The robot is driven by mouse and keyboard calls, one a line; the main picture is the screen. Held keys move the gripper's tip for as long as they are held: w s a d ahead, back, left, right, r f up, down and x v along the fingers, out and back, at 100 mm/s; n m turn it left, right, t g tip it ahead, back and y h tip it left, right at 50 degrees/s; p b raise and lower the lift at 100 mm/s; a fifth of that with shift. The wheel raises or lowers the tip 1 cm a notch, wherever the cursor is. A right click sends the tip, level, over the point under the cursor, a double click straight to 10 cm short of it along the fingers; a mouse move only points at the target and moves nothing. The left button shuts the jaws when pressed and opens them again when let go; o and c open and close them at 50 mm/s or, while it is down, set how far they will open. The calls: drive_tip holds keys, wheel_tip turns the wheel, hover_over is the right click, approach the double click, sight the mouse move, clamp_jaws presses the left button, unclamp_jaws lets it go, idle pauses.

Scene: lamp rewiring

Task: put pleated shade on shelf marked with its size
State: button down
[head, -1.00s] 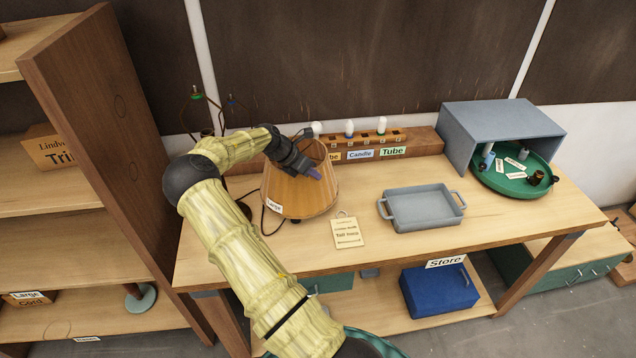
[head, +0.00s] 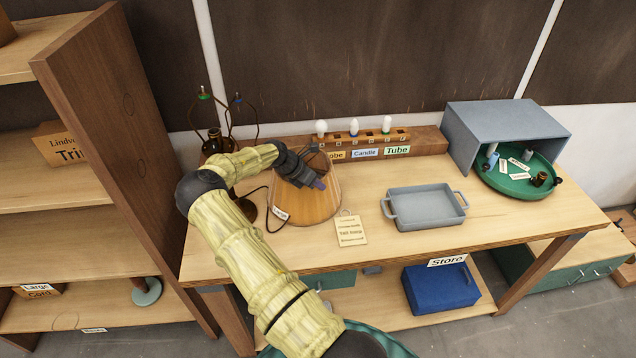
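The pleated shade (head: 305,205) is a tan-orange, wide cone on the left part of the workbench, with a small "Large" tag on its lower left. My gripper (head: 319,184) is at the near upper side of the shade, over its top opening and front wall. Its fingers are small and dark here, and I cannot tell whether they are open or shut on the rim. The shelf unit (head: 120,150) stands at the left. A "Large" label (head: 36,287) shows low on it, on or above a box marked "Cord".
A lamp frame (head: 215,140) stands behind my arm. A bulb rack (head: 415,138), a grey tray (head: 425,222), a paper tag (head: 351,231) and a green round tray (head: 515,185) are on the bench. A blue "Store" box (head: 440,290) sits below.

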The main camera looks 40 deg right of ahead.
drive_tip(key=shift+f, duration=0.1)
drive_tip(key=c, duration=1.7)
unclamp_jaws()
drive_tip(key=b+v, duration=0.3)
drive_tip(key=v, duration=0.9)
drive_tip(key=shift+b, duration=0.4)
